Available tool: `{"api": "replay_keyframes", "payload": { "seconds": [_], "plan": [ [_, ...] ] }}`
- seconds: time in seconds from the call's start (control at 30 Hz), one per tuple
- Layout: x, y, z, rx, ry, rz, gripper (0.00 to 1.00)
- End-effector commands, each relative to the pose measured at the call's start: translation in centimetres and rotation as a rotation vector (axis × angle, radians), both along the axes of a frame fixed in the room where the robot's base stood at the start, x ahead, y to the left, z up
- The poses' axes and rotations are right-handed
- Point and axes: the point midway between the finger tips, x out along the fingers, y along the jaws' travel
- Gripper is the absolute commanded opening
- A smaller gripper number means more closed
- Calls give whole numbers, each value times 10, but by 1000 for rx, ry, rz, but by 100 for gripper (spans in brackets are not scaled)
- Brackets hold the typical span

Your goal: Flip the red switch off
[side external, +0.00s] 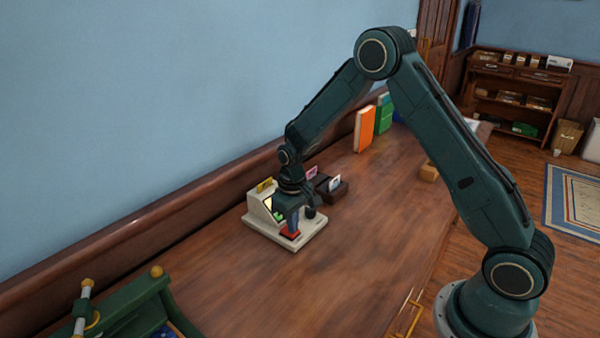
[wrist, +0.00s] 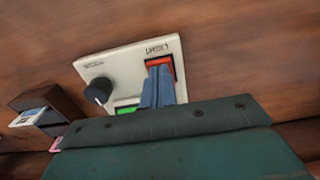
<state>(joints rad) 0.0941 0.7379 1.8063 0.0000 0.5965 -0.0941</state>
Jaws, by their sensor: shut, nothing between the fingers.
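The red switch (wrist: 159,62) sits on a cream control panel (wrist: 125,62) beside a printed label in the wrist view. In the side view the red switch (side external: 290,234) is at the front of the panel (side external: 262,226), partly covered by my gripper. My gripper (wrist: 160,75) is shut and empty, its blue-grey fingertips over the red switch and hiding part of it. Whether the tips touch the switch, and which way it is tipped, I cannot tell. A black knob (wrist: 98,91) and a green part (wrist: 126,109) are on the same panel.
A dark card holder (side external: 332,190) stands just behind the panel. An orange book (side external: 365,129) and a green book (side external: 383,114) stand farther back by the wall. A green wooden frame (side external: 125,308) is at the near left. The desk's middle is clear.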

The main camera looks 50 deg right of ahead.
Motion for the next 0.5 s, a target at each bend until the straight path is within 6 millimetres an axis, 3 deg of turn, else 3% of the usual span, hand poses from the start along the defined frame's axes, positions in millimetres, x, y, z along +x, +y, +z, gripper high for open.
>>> {"api": "replay_keyframes", "payload": {
  "seconds": [0.5],
  "plan": [
    [0, 0, 7, 0, 0, 0, 0]
  ]
}}
